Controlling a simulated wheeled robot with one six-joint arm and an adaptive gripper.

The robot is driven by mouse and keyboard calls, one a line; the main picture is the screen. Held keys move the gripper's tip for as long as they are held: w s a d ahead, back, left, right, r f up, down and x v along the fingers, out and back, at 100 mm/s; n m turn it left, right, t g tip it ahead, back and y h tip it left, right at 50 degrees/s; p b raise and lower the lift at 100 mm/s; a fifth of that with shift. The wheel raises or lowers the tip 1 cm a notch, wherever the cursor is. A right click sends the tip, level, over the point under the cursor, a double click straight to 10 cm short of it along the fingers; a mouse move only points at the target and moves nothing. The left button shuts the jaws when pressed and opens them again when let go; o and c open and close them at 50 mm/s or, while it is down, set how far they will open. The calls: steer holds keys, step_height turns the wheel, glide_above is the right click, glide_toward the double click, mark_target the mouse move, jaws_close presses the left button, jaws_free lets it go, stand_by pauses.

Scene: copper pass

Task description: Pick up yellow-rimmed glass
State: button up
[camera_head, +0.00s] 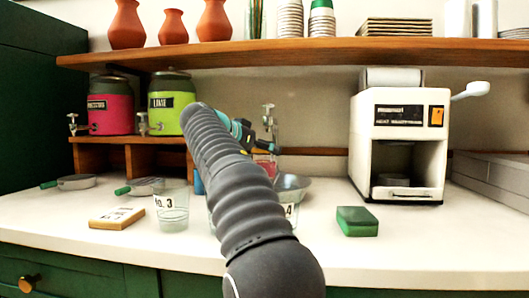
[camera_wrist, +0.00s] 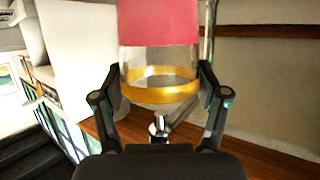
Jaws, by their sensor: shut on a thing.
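The yellow-rimmed glass fills the upper middle of the wrist view. It is clear, with a yellow band (camera_wrist: 160,86) and a pink-red area (camera_wrist: 158,22) beyond it. My gripper (camera_wrist: 160,76) has one finger on each side of the glass and is shut on it. In the head view my gripper (camera_head: 250,138) is above the back of the counter, mostly hidden by my arm. A small pink-red patch of the glass (camera_head: 266,166) shows just below it.
A wooden shelf (camera_head: 330,52) runs above.

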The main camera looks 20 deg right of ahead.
steer(key=shift+s+a+r, duration=0.15)
steer(key=shift+a+r, duration=0.3)
steer(key=shift+r, duration=0.1)
steer(key=r+p+v, duration=0.1)
steer(key=v, duration=1.2)
steer(key=shift+r+p, duration=0.4)
steer(key=shift+r, duration=0.1)
steer(key=shift+s+a, duration=0.15)
stand_by(2.2)
